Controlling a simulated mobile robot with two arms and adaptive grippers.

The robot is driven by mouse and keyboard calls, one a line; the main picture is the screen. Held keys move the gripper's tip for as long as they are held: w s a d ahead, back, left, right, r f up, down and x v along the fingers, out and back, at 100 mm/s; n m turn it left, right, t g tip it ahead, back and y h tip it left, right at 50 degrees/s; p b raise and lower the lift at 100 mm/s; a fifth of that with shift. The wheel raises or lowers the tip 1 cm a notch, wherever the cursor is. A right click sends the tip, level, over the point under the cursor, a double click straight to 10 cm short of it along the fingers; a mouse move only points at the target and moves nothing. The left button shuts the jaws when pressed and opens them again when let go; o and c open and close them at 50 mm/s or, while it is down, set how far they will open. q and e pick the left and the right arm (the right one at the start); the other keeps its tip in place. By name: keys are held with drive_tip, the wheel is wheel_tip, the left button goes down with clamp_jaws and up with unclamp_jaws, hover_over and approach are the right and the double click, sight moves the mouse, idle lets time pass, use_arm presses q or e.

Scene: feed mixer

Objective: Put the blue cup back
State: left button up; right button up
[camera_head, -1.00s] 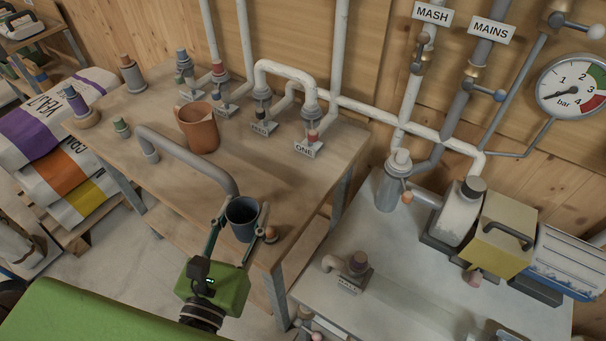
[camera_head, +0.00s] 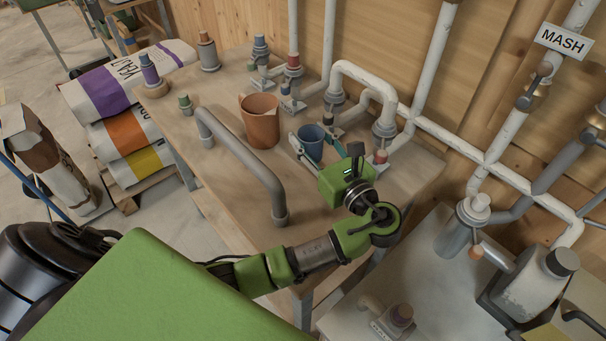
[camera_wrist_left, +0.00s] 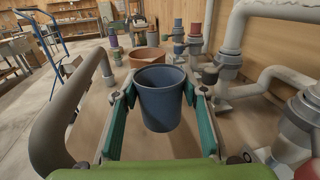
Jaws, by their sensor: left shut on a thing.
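The blue cup (camera_head: 311,141) is upright between the fingers of my left gripper (camera_head: 318,147), near the back of the wooden table (camera_head: 232,187). The left gripper is shut on the cup, with one finger on each side. In the left wrist view the cup (camera_wrist_left: 160,98) fills the space between the teal finger pads. I cannot tell whether its base touches the table. My right gripper is not in view.
An orange-brown jug (camera_head: 260,121) stands just left of the cup. A grey pipe handle (camera_head: 243,160) arches over the table in front of the jug. White pipes with valves (camera_head: 385,127) stand close on the right and behind. Small coloured plugs (camera_head: 208,52) stand at the back left.

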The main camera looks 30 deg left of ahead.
use_arm(q)
drive_tip(key=shift+w+r, duration=0.1)
drive_tip(key=shift+w, duration=0.05)
wheel_tip(320, 180, down, 9)
drive_tip(key=shift+f, duration=0.3)
drive_tip(key=shift+f, duration=0.1)
drive_tip(key=o, duration=1.2)
drive_tip(key=shift+c, duration=0.2)
drive_tip(key=b+v, duration=0.1)
drive_tip(key=v, duration=0.6)
drive_tip(key=shift+d+b, duration=0.3)
